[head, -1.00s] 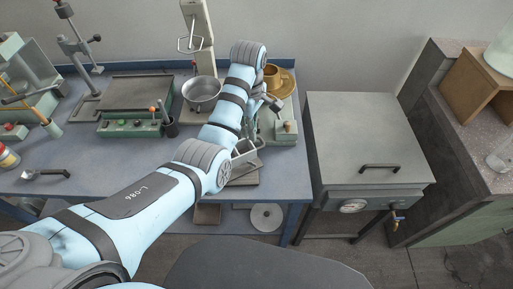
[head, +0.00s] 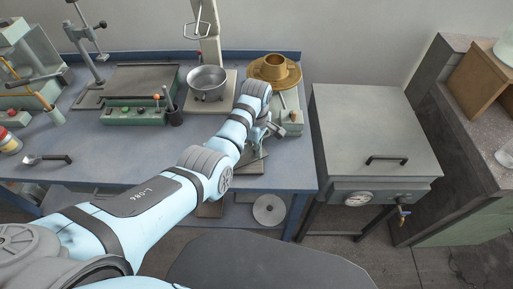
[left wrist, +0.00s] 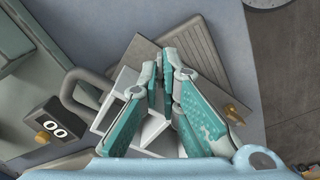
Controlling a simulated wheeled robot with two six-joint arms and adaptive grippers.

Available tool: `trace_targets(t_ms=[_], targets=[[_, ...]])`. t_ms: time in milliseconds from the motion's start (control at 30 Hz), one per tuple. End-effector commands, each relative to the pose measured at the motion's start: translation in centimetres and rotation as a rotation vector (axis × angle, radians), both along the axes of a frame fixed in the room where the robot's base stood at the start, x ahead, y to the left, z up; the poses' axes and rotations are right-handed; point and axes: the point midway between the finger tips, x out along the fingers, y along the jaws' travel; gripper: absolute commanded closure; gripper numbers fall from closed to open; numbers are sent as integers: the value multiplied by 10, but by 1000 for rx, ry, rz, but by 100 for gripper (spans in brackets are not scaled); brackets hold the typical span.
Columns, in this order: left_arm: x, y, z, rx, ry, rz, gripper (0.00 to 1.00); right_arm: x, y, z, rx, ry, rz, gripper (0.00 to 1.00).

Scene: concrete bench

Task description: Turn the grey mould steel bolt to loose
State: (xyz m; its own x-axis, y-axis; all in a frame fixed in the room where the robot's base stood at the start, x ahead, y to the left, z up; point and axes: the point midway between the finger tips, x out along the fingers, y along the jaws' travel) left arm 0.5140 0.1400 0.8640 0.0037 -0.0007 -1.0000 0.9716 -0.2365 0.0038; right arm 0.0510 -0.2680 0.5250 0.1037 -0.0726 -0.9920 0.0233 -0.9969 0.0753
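The grey mould shows in the left wrist view as a pale open frame (left wrist: 121,82) beside flat grey plates (left wrist: 198,47), one of them ribbed. In the head view my left arm covers most of it. A small brass-coloured fitting (left wrist: 238,111) shows at the right of the plates. I cannot make out the steel bolt; the fingers may hide it. My left gripper (left wrist: 160,62) is over the mould, its teal fingers close together with a narrow gap at most. I cannot tell whether they touch anything. It also shows in the head view (head: 264,136). My right gripper is not in view.
On the bench (head: 110,165) are a steel bowl (head: 207,83) and a brass pan (head: 275,71) behind my gripper. A grey lidded box (head: 372,135) stands to the right.

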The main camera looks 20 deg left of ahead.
Motion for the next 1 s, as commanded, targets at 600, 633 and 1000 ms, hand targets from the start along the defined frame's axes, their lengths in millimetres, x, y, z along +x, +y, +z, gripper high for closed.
trace_targets(t_ms=[600, 633, 1000], targets=[[0, 1, 2, 1, 3, 103, 100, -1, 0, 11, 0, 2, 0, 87], [0, 1, 2, 1, 3, 122, 100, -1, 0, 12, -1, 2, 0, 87], [-1, 1, 2, 1, 3, 434, 100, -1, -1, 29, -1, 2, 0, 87]])
